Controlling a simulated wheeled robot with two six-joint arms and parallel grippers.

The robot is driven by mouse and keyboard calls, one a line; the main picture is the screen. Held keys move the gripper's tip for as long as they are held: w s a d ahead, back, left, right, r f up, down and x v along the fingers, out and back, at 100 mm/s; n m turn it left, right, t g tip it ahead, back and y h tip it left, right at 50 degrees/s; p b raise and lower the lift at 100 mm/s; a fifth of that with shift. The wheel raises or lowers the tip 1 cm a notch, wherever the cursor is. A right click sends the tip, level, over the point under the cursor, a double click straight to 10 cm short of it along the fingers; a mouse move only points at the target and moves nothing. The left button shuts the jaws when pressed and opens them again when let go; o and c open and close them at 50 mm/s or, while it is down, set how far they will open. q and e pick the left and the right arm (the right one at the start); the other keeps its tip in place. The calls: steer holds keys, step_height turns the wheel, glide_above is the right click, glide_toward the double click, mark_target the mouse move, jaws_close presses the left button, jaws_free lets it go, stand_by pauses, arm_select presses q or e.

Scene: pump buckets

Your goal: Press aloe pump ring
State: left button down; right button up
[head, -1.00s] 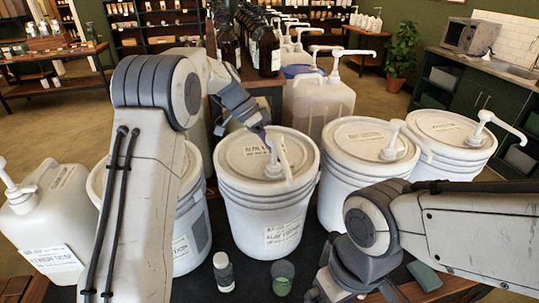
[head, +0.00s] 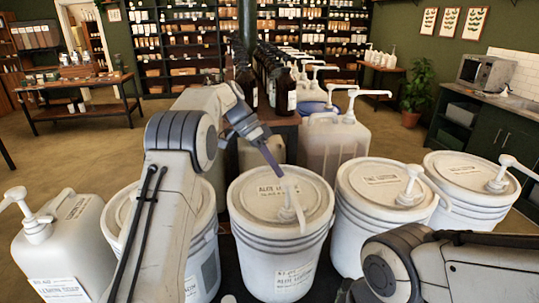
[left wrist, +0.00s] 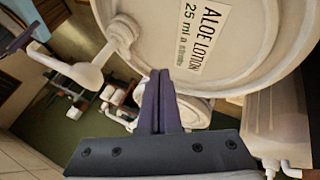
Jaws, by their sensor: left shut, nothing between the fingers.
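The aloe lotion bucket (head: 280,245) stands in the middle of the head view, a white pail with a labelled lid. Its white pump (head: 290,208) rises from the lid, with the nozzle toward me. In the left wrist view, the shut fingers (left wrist: 158,75) point at the lid's edge below the "ALOE LOTION" label. The pump (left wrist: 115,45) shows to their left, apart from them. My right gripper is out of view.
Other white pump buckets stand close by, at left (head: 205,250) and right (head: 375,215). A jug (head: 65,240) with a pump stands at far left. A clear pump container (head: 330,143) and dark bottles (head: 268,80) stand behind.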

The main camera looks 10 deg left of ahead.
arm_select(q)
steer(key=shift+w+p+v, duration=0.2)
steer(key=shift+v, duration=0.8)
steer(key=shift+w+p+v, duration=0.15)
steer(key=shift+v, duration=0.9)
steer(key=shift+d+r, duration=0.1)
steer(key=shift+d, duration=0.15)
steer(key=s+d+n+y, duration=0.3)
steer(key=s+d+y, duration=0.1)
steer(key=s+d, duration=1.15)
steer(key=s+a+f, duration=0.1)
steer(key=s+f, duration=0.2)
steer(key=s, duration=0.4)
steer(key=s+a+f+t+y, duration=0.1)
steer(key=s+f, duration=0.2)
steer(key=s, duration=0.5)
steer(key=s+a+f+n+y, duration=0.1)
steer(key=s+a+f, duration=0.1)
steer(key=s, duration=0.6)
steer(key=shift+s+f, duration=0.2)
steer(key=shift+f, duration=0.5)
